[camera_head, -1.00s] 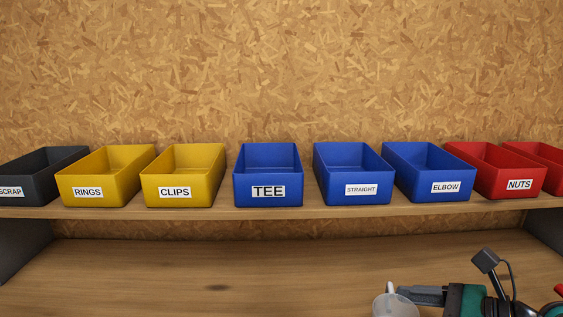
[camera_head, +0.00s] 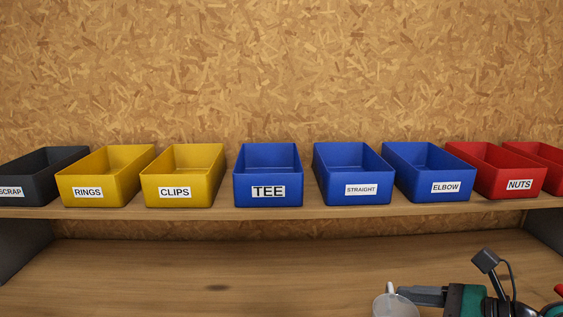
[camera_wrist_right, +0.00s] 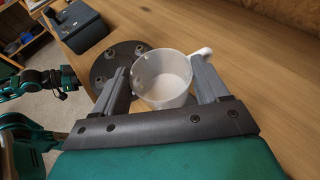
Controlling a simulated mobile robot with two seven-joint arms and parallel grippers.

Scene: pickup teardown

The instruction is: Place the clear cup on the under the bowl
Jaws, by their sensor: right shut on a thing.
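The clear cup (camera_wrist_right: 163,82) is a translucent, whitish cup with a small handle, seen from above in the right wrist view. It also shows at the bottom edge of the head view (camera_head: 394,304), partly cut off. My right gripper (camera_wrist_right: 160,78) is shut on the cup, with one grey finger on each side of it. In the head view my right gripper (camera_head: 408,293) comes in from the right. Part of my left arm shows at the left of the right wrist view, but its fingers cannot be made out. I see no bowl in either view.
A dark round plate (camera_wrist_right: 103,68) with several round fittings lies beside the cup. A dark box (camera_wrist_right: 77,27) stands farther left. Several labelled bins, among them the blue TEE bin (camera_head: 268,176), line the shelf (camera_head: 215,212). The wooden worktop (camera_head: 150,275) at left is clear.

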